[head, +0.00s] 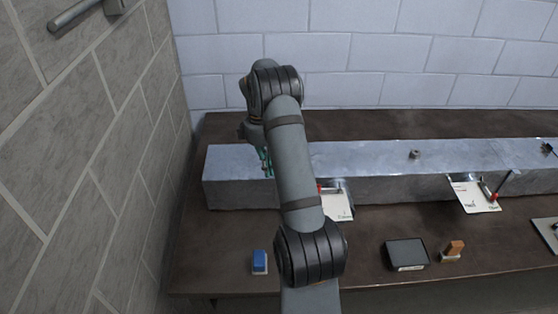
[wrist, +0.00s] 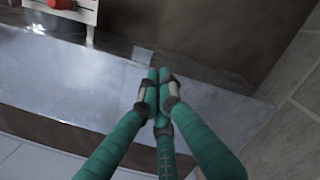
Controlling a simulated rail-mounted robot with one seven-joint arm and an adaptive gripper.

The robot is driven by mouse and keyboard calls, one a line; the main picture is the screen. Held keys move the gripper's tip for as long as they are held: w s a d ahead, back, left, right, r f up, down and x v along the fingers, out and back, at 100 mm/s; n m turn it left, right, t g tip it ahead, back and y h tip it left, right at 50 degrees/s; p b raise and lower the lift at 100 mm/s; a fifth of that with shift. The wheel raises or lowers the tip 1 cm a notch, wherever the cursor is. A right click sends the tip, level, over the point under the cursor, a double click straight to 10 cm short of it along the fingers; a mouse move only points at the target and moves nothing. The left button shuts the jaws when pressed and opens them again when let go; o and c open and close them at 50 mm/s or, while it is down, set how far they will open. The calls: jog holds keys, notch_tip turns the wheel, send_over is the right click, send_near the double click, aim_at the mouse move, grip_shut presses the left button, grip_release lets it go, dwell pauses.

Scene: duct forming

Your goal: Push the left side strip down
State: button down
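A long grey sheet-metal duct (head: 375,182) lies along the back of the bench, and its surface fills much of the wrist view (wrist: 75,80). My gripper (head: 266,160) is over the duct's left end, partly hidden by my arm. In the wrist view its green fingers (wrist: 160,75) meet at the tips with nothing seen between them. The tips are over the duct surface; I cannot tell whether they touch it. A seam or narrow edge crosses the metal near the fingertips, but I cannot clearly make out the left side strip.
White cards with red-tipped parts stand at the duct's front, one near the middle (head: 337,204) and one at right (head: 474,195). A blue block (head: 260,262), a dark tray (head: 406,253) and an orange-brown block (head: 454,249) sit on the front bench. A brick wall (head: 80,150) is close at left.

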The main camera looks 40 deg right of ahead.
jog(key=shift+s+d, duration=0.15)
notch_tip(320, 180, up, 12)
jog(key=w, duration=0.1)
jog(key=shift+a, duration=0.25)
jog(key=shift+w, duration=0.1)
jog(key=shift+f, duration=0.1)
dwell(0.4)
jog(key=f, duration=0.8)
jog(key=s+f, duration=0.1)
jog(key=f, duration=0.2)
jog(key=shift+d+f, duration=0.2)
jog(key=shift+f, duration=0.2)
